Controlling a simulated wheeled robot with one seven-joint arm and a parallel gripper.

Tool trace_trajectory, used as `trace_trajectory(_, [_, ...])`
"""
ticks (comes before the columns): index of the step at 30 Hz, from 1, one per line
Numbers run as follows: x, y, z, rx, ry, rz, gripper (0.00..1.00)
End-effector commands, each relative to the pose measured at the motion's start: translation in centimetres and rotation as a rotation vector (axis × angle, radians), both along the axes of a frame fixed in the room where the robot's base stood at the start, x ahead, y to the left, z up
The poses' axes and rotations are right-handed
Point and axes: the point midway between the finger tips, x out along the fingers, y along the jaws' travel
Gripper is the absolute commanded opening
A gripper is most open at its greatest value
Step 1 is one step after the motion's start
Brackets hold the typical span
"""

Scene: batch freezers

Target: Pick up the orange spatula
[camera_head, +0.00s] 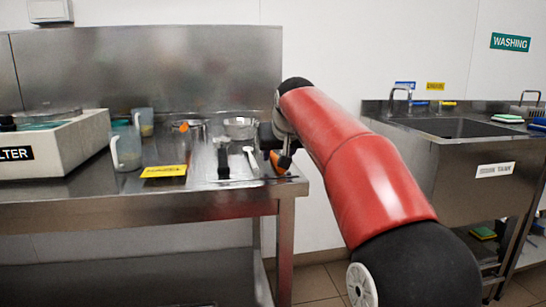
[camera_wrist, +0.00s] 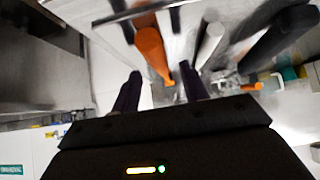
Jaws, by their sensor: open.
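The orange spatula (camera_head: 275,161) lies near the right end of the steel table, mostly hidden behind my gripper in the head view. In the wrist view, an orange part of the spatula (camera_wrist: 151,48) shows just beyond and between my fingertips. My gripper (camera_wrist: 159,72) is open, pointing down over the spatula. It shows in the head view (camera_head: 284,165) at the end of my red arm. I cannot tell whether the fingers touch the spatula.
A white spoon (camera_head: 250,159) and a black-handled utensil (camera_head: 223,160) lie close by on the left. A metal bowl (camera_head: 240,128) stands behind them. Clear jugs (camera_head: 126,148) and a yellow sign (camera_head: 164,171) are further left. A steel sink (camera_head: 455,128) stands right.

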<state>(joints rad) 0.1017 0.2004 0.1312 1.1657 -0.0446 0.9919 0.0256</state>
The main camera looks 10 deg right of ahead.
Motion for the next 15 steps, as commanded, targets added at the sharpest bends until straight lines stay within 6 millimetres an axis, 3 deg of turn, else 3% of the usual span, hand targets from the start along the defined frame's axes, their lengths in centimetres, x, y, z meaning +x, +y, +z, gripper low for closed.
trace_trajectory(3, [1.10, 0.01, -1.17, 0.000, 0.001, 0.000, 0.44])
trace_trajectory(10, [1.24, 0.02, -1.29, 0.000, 0.000, 0.000, 0.44])
trace_trajectory(15, [1.24, 0.02, -1.28, 0.000, 0.000, 0.000, 0.23])
